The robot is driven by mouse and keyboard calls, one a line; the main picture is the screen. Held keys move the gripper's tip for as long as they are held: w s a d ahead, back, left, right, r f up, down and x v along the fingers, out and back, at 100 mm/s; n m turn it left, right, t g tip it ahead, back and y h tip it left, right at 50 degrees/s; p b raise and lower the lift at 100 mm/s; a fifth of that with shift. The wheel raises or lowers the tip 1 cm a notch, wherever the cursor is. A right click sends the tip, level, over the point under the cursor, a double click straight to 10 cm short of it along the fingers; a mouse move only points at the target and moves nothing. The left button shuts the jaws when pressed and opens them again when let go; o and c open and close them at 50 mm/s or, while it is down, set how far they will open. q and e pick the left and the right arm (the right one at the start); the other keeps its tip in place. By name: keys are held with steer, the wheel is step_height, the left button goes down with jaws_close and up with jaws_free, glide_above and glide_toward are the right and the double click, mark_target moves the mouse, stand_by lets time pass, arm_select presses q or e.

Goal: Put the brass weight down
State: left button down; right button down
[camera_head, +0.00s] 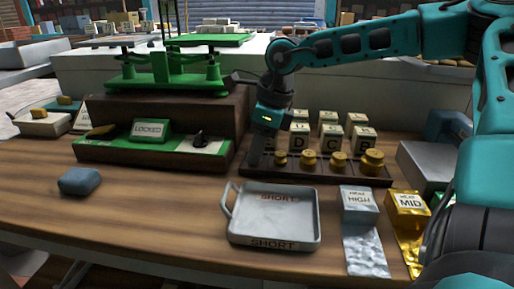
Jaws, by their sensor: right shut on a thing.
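My right gripper (259,142) points down over the left end of the dark weight rack (322,175). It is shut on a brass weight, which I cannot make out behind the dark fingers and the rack. Several brass weights stand in a row on the rack, from a small one (281,158) beside the gripper to a large one (372,160) at the right end. I cannot tell whether the held weight touches the rack. My left gripper is not in view.
A green balance scale (160,75) stands on a dark plinth behind left, with a LOCKED sign (149,129). A metal tray (275,218) marked SHORT lies in front. HIGH (358,200) and MID (408,205) blocks stand right of it. The table's left front is mostly clear around a blue block (80,181).

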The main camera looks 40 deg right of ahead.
steer(key=shift+f+b, duration=0.2)
steer(key=shift+b, duration=0.1)
steer(key=c, duration=1.2)
jaws_free()
steer(key=shift+r, duration=0.1)
steer(key=shift+o, duration=0.2)
steer(key=shift+r, duration=0.1)
steer(key=shift+r+p, duration=0.3)
steer(key=shift+p, duration=0.1)
steer(key=p+v, duration=0.1)
steer(key=v, duration=1)
steer(key=shift+r+p, duration=0.25)
steer(key=shift+p, duration=0.1)
